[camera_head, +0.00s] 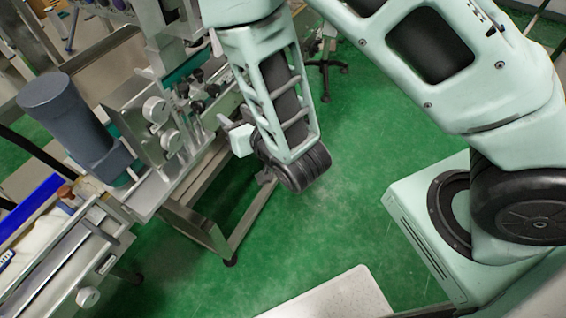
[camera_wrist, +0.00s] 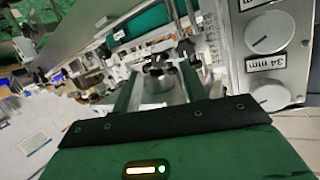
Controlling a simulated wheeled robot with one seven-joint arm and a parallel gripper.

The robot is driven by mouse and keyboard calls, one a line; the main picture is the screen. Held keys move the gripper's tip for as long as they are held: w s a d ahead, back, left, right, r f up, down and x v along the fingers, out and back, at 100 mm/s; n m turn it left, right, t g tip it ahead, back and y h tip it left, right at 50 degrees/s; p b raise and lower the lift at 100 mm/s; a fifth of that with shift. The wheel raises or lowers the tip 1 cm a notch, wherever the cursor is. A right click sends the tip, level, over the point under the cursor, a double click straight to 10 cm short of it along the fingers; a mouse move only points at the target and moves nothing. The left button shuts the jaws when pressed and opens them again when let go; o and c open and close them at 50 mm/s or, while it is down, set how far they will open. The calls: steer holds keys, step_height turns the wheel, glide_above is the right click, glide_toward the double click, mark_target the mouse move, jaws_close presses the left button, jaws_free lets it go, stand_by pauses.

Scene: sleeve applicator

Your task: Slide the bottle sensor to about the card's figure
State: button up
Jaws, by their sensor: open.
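My gripper (camera_head: 238,138) hangs beside the machine's right side in the head view, partly hidden by my own arm. In the wrist view its two dark fingers are apart, with a black star-shaped knob (camera_wrist: 158,66) on a metal post showing between them. I cannot tell whether the fingers touch it. I cannot tell which part is the bottle sensor, nor whether this label is the card.
The panel carries round dials (camera_wrist: 270,32), also seen in the head view (camera_head: 156,110). A dark grey motor (camera_head: 65,112) stands left of it. The steel frame (camera_head: 225,215) stands on a green floor (camera_head: 310,225), which is open to its right.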

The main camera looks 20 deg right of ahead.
steer(key=s+a+f+n+g+y+b, duration=0.1)
steer(key=s+a+f+n+g+b, duration=0.15)
steer(key=s+a+g+b, duration=0.4)
steer(key=s+d+r+n+g+h+b, duration=0.2)
steer(key=s+d+n+g+h+b, duration=0.1)
steer(key=s+d+g, duration=0.3)
steer(key=s+d+b, duration=0.1)
steer(key=s+d, duration=0.1)
steer(key=d, duration=0.2)
steer(key=shift+d+r+n+h, duration=0.2)
steer(key=shift+r+n+h, duration=0.1)
steer(key=shift+r+n, duration=0.1)
steer(key=shift+s, duration=0.2)
steer(key=s+r+g, duration=0.1)
steer(key=s+g, duration=0.1)
steer(key=s, duration=0.4)
steer(key=shift+r+p, duration=0.2)
steer(key=shift+p, duration=0.2)
